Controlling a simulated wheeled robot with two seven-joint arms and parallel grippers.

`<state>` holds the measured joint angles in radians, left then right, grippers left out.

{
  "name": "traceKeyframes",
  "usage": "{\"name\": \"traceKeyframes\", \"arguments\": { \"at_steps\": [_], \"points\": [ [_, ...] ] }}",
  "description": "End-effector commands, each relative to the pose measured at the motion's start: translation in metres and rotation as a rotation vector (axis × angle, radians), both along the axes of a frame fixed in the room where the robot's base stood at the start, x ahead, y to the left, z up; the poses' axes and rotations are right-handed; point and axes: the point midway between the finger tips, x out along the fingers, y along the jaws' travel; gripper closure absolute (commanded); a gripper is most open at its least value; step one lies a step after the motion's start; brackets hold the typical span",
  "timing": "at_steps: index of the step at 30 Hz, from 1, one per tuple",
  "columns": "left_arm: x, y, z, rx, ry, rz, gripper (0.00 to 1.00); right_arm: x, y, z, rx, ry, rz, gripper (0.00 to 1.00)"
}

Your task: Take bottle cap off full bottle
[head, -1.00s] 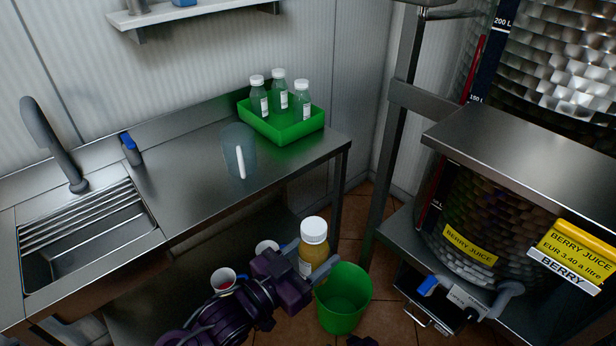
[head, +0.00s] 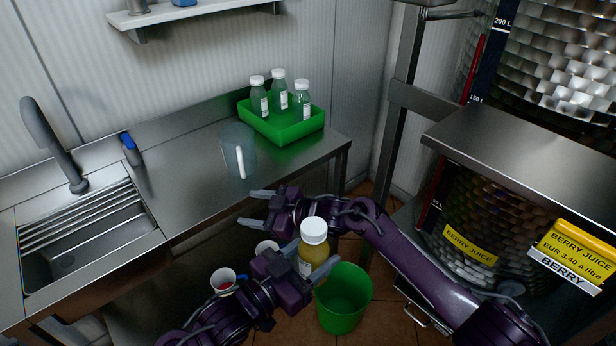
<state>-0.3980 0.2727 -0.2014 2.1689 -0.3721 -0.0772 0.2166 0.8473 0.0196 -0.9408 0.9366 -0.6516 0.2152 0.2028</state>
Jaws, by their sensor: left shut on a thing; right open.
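A full bottle of yellow-orange juice (head: 312,252) with a white cap (head: 313,230) is upright in my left gripper (head: 306,267). The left fingers are shut around the bottle's body, and the cap is on top. My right gripper (head: 256,207) comes in from the right, behind the bottle. Its fingers point left and are apart, with nothing between them. It is to the left of the cap and not touching it. Part of the bottle's lower body is hidden by the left gripper.
A green bin (head: 343,312) stands on the floor below the bottle. A green crate (head: 290,130) with capped bottles and a clear jug (head: 238,150) are on the steel counter (head: 190,185). A juice tank (head: 462,220) stands right.

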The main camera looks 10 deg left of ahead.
Motion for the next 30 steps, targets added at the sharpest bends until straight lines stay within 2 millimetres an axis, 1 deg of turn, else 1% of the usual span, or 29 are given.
{"name": "traceKeyframes", "arguments": {
  "at_steps": [1, 3, 5, 6, 9, 12, 14, 17, 20, 21, 23, 26, 27, 30],
  "points": [
    [0.0, 0.0, 0.002, -0.002, -0.004, 0.0, 1.0, -0.006, 0.012, 0.027, -0.01, -0.05, 0.067, 0.43],
    [0.0, 0.0, 0.002, -0.002, -0.004, 0.0, 1.0, -0.02, 0.025, 0.057, -0.034, -0.105, 0.164, 0.43],
    [0.0, 0.0, 0.002, -0.002, -0.004, 0.0, 1.0, -0.034, 0.034, 0.08, -0.067, -0.155, 0.254, 0.43],
    [0.0, 0.0, 0.002, -0.002, -0.004, 0.0, 1.0, -0.045, 0.039, 0.094, -0.095, -0.185, 0.313, 0.43],
    [0.0, 0.0, 0.002, -0.002, -0.004, 0.0, 1.0, -0.071, 0.044, 0.12, -0.18, -0.25, 0.451, 0.43],
    [0.0, 0.0, 0.002, -0.002, -0.004, 0.0, 1.0, -0.095, 0.041, 0.138, -0.291, -0.301, 0.571, 0.43],
    [0.0, 0.0, 0.002, -0.002, -0.004, 0.0, 1.0, -0.107, 0.036, 0.146, -0.367, -0.326, 0.635, 0.43],
    [0.0, 0.0, 0.002, -0.002, -0.004, 0.0, 1.0, -0.123, 0.02, 0.155, -0.509, -0.353, 0.72, 0.43],
    [0.0, 0.0, 0.002, -0.002, -0.004, 0.0, 1.0, -0.132, -0.003, 0.163, -0.666, -0.363, 0.777, 0.43],
    [0.0, 0.0, 0.002, -0.002, -0.004, 0.0, 1.0, -0.135, -0.013, 0.166, -0.733, -0.364, 0.792, 0.43],
    [0.0, 0.0, 0.002, -0.002, -0.004, 0.0, 1.0, -0.136, -0.031, 0.172, -0.834, -0.36, 0.803, 0.43],
    [0.0, 0.0, 0.002, -0.002, -0.004, 0.0, 1.0, -0.137, -0.062, 0.183, -0.998, -0.34, 0.799, 0.43],
    [0.0, 0.0, 0.002, -0.002, -0.004, 0.0, 1.0, -0.136, -0.074, 0.188, -1.059, -0.328, 0.788, 0.43],
    [0.0, 0.0, 0.002, -0.002, -0.004, 0.0, 1.0, -0.135, -0.102, 0.201, -1.186, -0.299, 0.753, 0.43]
  ]
}}
